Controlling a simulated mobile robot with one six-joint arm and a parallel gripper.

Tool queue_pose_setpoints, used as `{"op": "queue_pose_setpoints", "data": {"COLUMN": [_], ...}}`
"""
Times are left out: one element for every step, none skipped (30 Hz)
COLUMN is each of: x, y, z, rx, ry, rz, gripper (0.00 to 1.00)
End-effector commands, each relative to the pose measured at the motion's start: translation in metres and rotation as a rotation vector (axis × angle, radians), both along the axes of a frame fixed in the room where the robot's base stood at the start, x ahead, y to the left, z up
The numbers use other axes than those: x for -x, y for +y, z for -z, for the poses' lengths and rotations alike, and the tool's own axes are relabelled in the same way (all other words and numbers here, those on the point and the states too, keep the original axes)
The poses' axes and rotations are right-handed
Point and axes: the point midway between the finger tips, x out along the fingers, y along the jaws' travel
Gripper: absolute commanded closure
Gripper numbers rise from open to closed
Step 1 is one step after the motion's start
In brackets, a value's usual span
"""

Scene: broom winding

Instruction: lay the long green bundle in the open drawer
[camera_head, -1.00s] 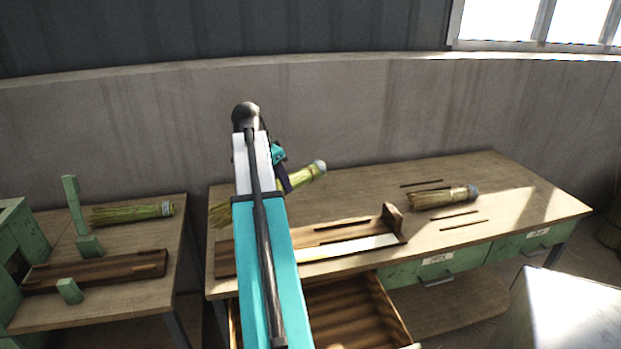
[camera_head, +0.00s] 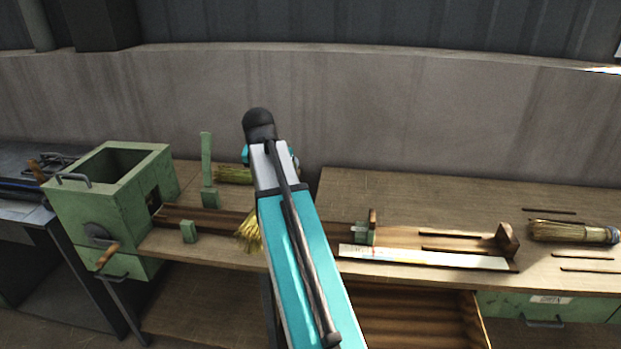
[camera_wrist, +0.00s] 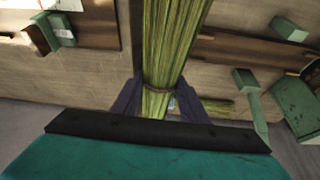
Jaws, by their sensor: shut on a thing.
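A long green bundle of stalks (camera_wrist: 172,45), tied with a band, is between the purple fingers of my gripper (camera_wrist: 160,103) in the wrist view. My gripper is shut on it. In the head view my arm hides the gripper and most of the bundle; only its yellowish frayed end (camera_head: 250,233) shows left of the arm, in front of the left table. The open drawer (camera_head: 415,325) sticks out below the right table, right of my arm. Its ribbed wooden floor shows bare; its left part is hidden by the arm.
Another green bundle (camera_head: 234,175) lies on the left table behind a green post (camera_head: 208,170). A green box with a crank (camera_head: 115,205) stands far left. A wooden trough (camera_head: 440,240) lies on the right table above the drawer; a straw bundle (camera_head: 572,232) lies farther right.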

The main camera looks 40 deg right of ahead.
Motion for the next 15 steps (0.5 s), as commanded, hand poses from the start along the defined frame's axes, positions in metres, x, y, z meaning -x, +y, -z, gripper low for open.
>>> {"op": "queue_pose_setpoints", "data": {"x": [-0.007,-0.012,-0.017,-0.021,-0.024,-0.029,-0.032,-0.036,-0.039,-0.042,-0.044,-0.047,-0.049,-0.051,-0.053], "y": [0.019,0.03,0.043,0.054,0.064,0.078,0.088,0.099,0.113,0.124,0.135,0.149,0.16,0.171,0.185], "z": [0.001,0.001,0.002,0.002,0.002,0.003,0.003,0.004,0.004,0.004,0.005,0.005,0.005,0.006,0.006], "rx": [-0.001,0.0,-0.001,0.0,0.0,0.0,0.0,0.0,0.0,0.0,-0.001,-0.001,0.0,-0.001,-0.001], "ry": [-0.001,0.0,-0.001,0.0,-0.001,-0.001,-0.002,-0.001,-0.001,-0.001,-0.001,-0.001,-0.001,0.0,-0.001], "rz": [-0.052,-0.085,-0.125,-0.157,-0.186,-0.23,-0.259,-0.291,-0.332,-0.363,-0.394,-0.436,-0.467,-0.497,-0.538], "gripper": [0.87,0.87,0.87,0.87,0.87,0.87,0.87,0.87,0.87,0.87,0.87,0.87,0.87,0.87,0.87]}}
